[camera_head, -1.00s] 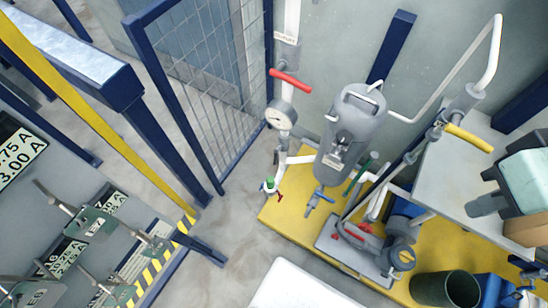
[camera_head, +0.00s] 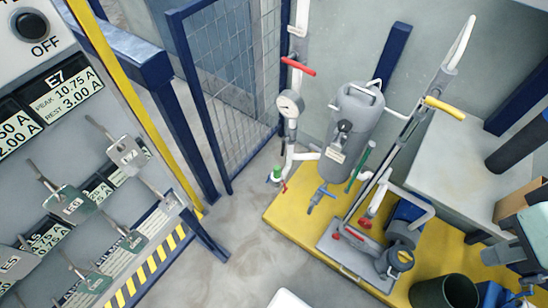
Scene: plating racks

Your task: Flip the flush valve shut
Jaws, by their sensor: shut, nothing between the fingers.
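The plumbing carries several lever handles, and I cannot tell from a label which is the flush valve. A red lever (camera_head: 298,66) lies across the upright white pipe. A yellow lever (camera_head: 445,110) is on the slanting pipe at the right. A blue lever (camera_head: 317,200) is below the grey tank (camera_head: 351,130), with a green handle (camera_head: 358,168) beside it. Small red handles (camera_head: 354,234) are low on the skid. My gripper (camera_head: 492,256) shows partly at the right edge, shut and empty, pointing left, apart from the levers.
A labelled panel (camera_head: 85,170) with hanging keys fills the left. A blue mesh fence (camera_head: 228,95) stands behind it. The yellow skid base (camera_head: 282,215) holds a pump (camera_head: 398,258) and a dark green bin (camera_head: 445,292). A grey table (camera_head: 462,165) is at the right. Bare floor lies between panel and skid.

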